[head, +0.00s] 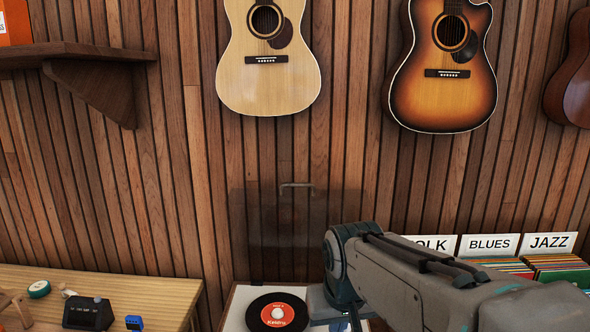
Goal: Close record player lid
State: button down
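The record player (236,318) stands at the bottom centre, cut off by the lower edge of the head view. A black record with a red label (277,314) lies on it. Its see-through smoky lid (262,225) stands upright, open, behind the record against the wood wall. A small metal handle (296,186) shows at the lid's top edge. My arm comes in from the lower right and covers the right part of the player. My gripper's fingertips do not show; the arm bends down out of sight in front of the player.
A wooden table (150,290) at the lower left holds a small dark device (88,313) and a round green-and-white item (38,289). Record bins with a JAZZ sign (551,243) stand at the right. Guitars (268,75) hang above; a shelf (75,52) is at upper left.

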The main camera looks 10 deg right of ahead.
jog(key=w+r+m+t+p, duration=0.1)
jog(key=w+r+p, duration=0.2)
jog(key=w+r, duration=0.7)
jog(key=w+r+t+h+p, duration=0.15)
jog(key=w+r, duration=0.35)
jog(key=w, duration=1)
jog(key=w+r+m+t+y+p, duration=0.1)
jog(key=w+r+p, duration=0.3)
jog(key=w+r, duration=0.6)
jog(key=p, duration=0.2)
send_over(301, 193)
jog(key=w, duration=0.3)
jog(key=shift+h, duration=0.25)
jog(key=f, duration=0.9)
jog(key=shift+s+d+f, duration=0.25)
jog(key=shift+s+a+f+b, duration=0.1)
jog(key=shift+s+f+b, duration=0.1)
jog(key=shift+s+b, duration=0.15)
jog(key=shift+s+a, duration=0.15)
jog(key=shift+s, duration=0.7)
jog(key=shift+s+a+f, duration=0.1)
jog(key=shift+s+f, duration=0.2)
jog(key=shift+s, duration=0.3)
